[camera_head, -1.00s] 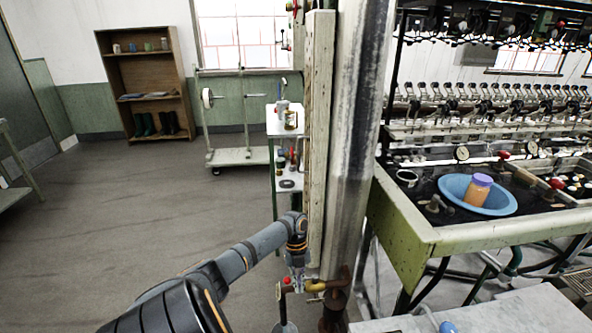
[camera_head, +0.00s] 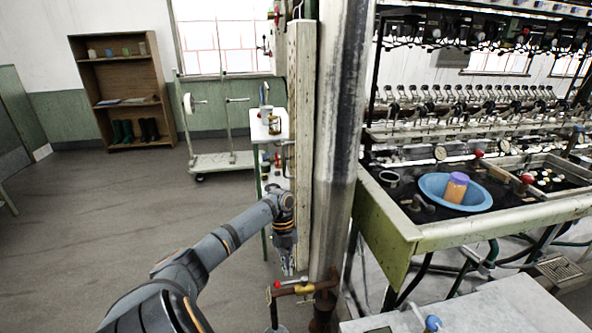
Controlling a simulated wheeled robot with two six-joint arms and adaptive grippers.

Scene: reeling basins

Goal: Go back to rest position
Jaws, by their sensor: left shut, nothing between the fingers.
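My left gripper (camera_head: 287,266) hangs at the end of my left arm, which comes in from the lower left. It points down, in front of the grey column (camera_head: 337,150) and just above a pipe with a red and yellow valve (camera_head: 303,287). Its fingers are small in view; they are together with nothing seen between them. My right gripper is not in view.
A blue basin (camera_head: 433,187) with an orange jar (camera_head: 455,188) sits on the green reeling bench (camera_head: 405,236) at right. A pale table top (camera_head: 490,312) is at the lower right. A wheeled cart (camera_head: 222,162) and shelf (camera_head: 88,101) stand behind. Floor at left is clear.

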